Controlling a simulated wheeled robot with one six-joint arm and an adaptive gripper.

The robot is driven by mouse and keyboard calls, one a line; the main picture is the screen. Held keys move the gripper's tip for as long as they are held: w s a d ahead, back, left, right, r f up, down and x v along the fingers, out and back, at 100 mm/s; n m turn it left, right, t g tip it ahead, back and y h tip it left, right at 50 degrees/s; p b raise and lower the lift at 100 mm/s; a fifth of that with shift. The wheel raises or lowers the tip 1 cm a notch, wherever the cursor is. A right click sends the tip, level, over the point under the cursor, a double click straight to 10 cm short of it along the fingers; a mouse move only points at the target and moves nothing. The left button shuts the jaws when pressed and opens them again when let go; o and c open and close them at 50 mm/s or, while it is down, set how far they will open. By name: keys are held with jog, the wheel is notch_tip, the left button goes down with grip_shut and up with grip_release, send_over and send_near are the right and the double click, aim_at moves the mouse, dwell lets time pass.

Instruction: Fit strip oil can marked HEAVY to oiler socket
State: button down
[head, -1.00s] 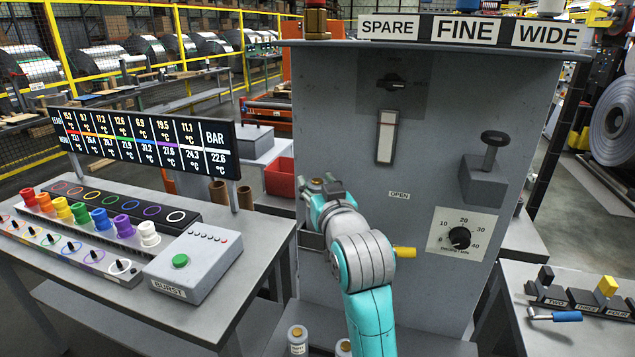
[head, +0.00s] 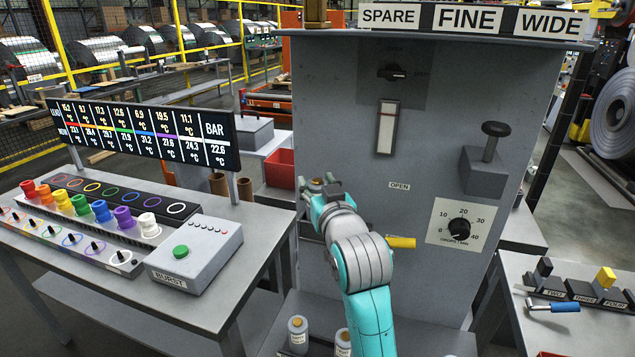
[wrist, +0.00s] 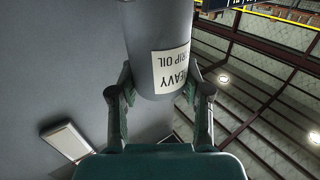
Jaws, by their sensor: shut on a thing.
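The can marked HEAVY STRIP OIL (wrist: 150,25) is a grey cylinder with a cream label that reads upside down in the wrist view. My gripper (wrist: 162,92) is shut on it, one finger on each side. In the head view my gripper (head: 320,186) is in front of the left part of the grey cabinet (head: 330,110), and the can is mostly hidden by my own arm. I cannot make out the oiler socket in either view.
Two more cans, a left one (head: 298,335) and a right one (head: 342,343), stand low in front of the cabinet. A yellow handle (head: 401,242) sticks out beside my arm. A bench with coloured knobs (head: 215,320) is on the left, another bench (head: 518,262) on the right.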

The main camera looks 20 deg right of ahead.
jog(key=shift+f, duration=0.6)
jog(key=shift+c, duration=2.2)
grip_release()
jog(key=shift+s, duration=0.1)
jog(key=s, duration=1.1)
jog(key=shift+s+a, duration=0.25)
jog(key=shift+s, duration=0.15)
